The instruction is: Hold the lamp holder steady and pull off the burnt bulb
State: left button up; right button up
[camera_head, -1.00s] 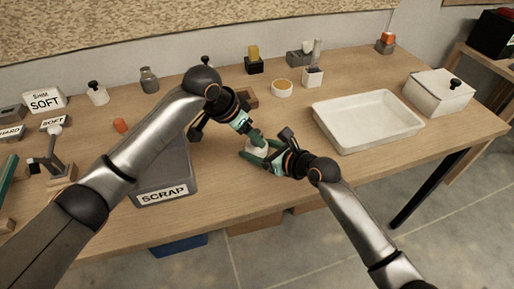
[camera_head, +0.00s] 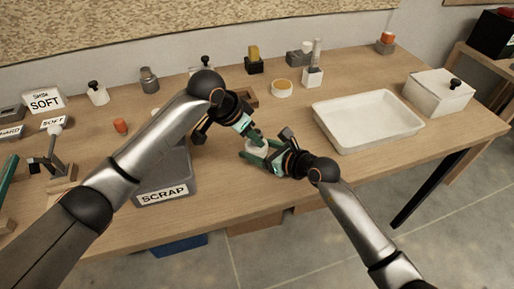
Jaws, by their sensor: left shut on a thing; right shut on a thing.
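The lamp holder (camera_head: 256,150) is a small pale piece on the wooden table, right of the SCRAP bin. My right gripper (camera_head: 259,154) comes in from the right with its green fingers shut around the holder. My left gripper (camera_head: 258,138) reaches down from the upper left, its green fingertips shut just above the holder. The burnt bulb is hidden between the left fingers, so its outline and whether it still touches the holder cannot be made out.
The grey SCRAP bin (camera_head: 165,188) stands left of the grippers, partly under my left arm. A white tray (camera_head: 367,121) lies to the right, with a lidded white box (camera_head: 438,93) beyond it. Small jars and blocks line the back. The table's front edge is close.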

aim_at(256, 131)
pick_arm(q)
grip_shut()
jog(key=shift+r, duration=0.2)
dwell(0.3)
jog(key=shift+r, duration=1.4)
jog(key=shift+r, duration=2)
pick_arm(e)
jog(key=o, duration=1.5)
jog(key=shift+s+d, duration=0.1)
